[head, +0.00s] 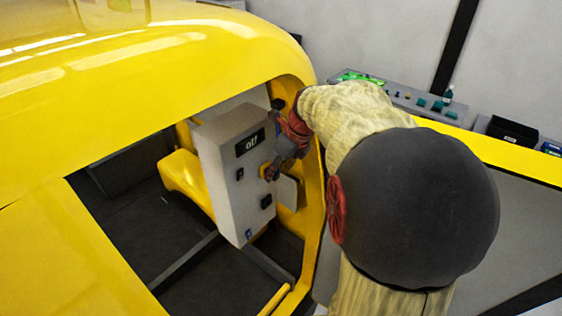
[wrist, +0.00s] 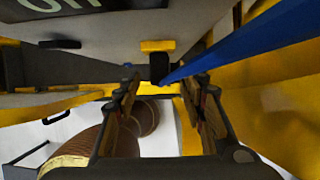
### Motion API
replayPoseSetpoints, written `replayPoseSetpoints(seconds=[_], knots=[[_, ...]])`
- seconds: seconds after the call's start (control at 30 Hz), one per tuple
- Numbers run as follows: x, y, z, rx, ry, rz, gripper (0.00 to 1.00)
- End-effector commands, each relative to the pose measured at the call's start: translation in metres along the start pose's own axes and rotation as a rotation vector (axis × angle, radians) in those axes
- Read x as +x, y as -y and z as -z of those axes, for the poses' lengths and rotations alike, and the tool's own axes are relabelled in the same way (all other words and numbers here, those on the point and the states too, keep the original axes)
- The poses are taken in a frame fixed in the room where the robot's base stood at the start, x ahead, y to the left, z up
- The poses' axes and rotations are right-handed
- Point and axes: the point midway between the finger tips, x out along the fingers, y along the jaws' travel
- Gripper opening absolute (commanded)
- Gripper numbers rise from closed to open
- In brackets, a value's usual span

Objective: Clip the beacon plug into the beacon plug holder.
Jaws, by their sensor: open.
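A grey box (head: 225,165) with a dark display reading "off" hangs in the yellow vehicle's door opening. My gripper (head: 272,172) is at its right side, by a small yellow piece (head: 264,170). In the wrist view my gripper (wrist: 166,84) has its two fingers apart. A small black piece (wrist: 159,68), possibly the beacon plug, shows just beyond and between the fingertips, beside a blue strip or cable (wrist: 245,35). A yellow clip-like piece (wrist: 157,45), possibly the holder, sits right above it on the grey face. I cannot tell whether black and yellow pieces are joined.
Black fittings (head: 266,201) and a small blue one (head: 248,234) sit on the box. The yellow vehicle body (head: 130,75) frames the opening closely around my arm. A bench (head: 415,101) with small green items and a black bin (head: 511,131) stand at the back right.

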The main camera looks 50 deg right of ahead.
Motion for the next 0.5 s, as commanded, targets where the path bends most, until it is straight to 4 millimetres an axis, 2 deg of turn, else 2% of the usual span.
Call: replayPoseSetpoints(seconds=[0.13,0.4,0.5], knots=[[0.0087,-0.0003,-0.0001,-0.001,0.000,0.000,0.41],[0.0104,-0.0003,0.0001,-0.001,0.000,0.000,0.41],[0.0102,-0.0003,0.0000,-0.001,0.000,0.000,0.36]])
